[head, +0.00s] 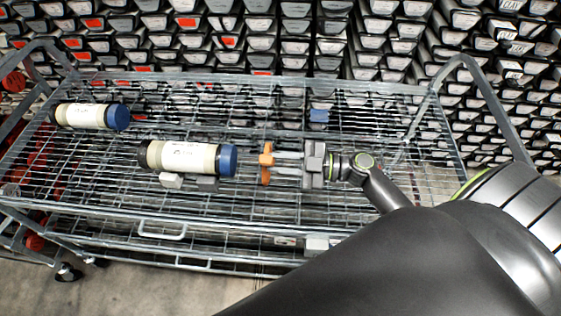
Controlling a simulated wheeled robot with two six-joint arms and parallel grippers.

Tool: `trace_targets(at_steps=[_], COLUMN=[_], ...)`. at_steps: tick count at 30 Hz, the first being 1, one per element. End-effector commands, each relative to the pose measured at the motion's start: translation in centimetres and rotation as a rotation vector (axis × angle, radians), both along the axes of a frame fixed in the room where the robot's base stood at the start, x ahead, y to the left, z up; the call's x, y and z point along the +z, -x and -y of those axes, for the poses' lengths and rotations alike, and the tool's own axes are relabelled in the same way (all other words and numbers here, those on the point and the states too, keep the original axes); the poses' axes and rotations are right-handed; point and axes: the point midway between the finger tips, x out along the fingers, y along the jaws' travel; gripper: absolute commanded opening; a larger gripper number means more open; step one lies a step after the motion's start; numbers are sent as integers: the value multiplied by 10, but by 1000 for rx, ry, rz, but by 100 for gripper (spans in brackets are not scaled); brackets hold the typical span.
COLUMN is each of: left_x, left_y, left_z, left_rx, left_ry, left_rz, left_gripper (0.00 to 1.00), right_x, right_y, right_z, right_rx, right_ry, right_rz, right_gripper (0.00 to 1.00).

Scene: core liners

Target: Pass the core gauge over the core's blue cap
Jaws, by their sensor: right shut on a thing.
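The nearer core (182,157) is a cream tube with a label, lying level on small grey supports, with a dark left end. Its blue cap (227,161) is on the right end. My right gripper (275,163) comes in from the right and is shut on the orange core gauge (266,163). The gauge is seen nearly edge-on, so its opening is hidden. It is to the right of the blue cap, at about the same height in the picture, with a visible gap between them. My left gripper is not in view.
A second cream core (85,116) with a blue cap lies further back left. A small blue object (319,116) sits behind my right gripper. All stand on a wire-mesh cart (120,205) with raised rails. Racks of core trays (300,45) fill the background.

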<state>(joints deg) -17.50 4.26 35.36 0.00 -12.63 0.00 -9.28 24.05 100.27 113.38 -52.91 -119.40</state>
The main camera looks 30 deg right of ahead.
Motion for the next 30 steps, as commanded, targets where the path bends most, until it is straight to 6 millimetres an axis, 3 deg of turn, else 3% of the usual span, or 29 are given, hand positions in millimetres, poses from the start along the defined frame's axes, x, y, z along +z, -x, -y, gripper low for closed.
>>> trace_targets(at_steps=[8,30], left_x=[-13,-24], left_y=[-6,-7], left_z=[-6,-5], left_rx=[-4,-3], left_ry=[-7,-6], left_rz=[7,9], left_gripper=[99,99], right_x=[-2,0], right_y=[1,-17], right_z=[1,-24], right_rx=[1,0], right_ry=[0,-2], right_rz=[1,0], right_gripper=[0,0])
